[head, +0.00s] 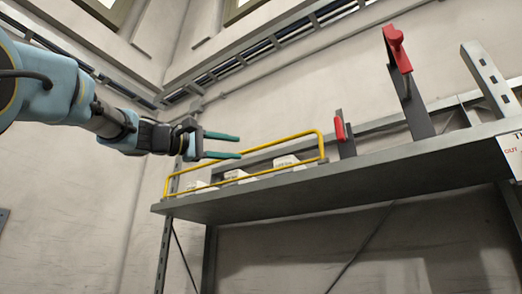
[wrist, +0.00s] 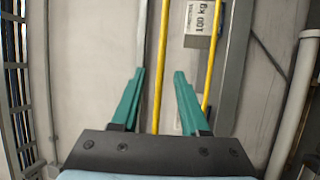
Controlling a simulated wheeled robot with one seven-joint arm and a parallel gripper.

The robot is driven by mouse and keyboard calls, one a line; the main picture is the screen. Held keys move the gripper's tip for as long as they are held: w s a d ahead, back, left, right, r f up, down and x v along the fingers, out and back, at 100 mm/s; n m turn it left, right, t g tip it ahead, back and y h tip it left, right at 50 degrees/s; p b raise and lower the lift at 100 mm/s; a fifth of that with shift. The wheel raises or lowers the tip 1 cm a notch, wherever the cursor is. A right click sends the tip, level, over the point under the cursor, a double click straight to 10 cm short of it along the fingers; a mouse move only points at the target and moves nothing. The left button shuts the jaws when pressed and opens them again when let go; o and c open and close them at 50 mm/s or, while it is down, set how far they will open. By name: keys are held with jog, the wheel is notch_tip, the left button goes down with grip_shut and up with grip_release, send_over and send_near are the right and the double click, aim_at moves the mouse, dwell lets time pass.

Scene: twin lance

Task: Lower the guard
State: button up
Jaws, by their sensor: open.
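The guard looks to be the yellow tube frame (head: 250,149) standing up along the shelf edge in the head view. It also shows in the wrist view as two long yellow bars (wrist: 212,58). My gripper (head: 239,147) is open with teal fingers, just above and near the frame's upper bar in the head view. In the wrist view, one yellow bar lines up between the fingertips of my gripper (wrist: 159,74). I cannot tell whether they touch the bar. Nothing is seen held.
A small red handle (head: 339,131) and a larger red lever (head: 398,50) stand to the right. A sign (head: 513,150) hangs at the right end.

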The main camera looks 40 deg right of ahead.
aim_at(258, 149)
jog(key=p+x, duration=0.5)
jog(key=x, duration=0.3)
jog(key=shift+d+r, duration=0.15)
jog(key=shift+d, duration=0.2)
jog(key=shift+s+d, duration=0.15)
jog(key=shift+d, duration=0.45)
jog(key=shift+c, duration=0.4)
grip_shut()
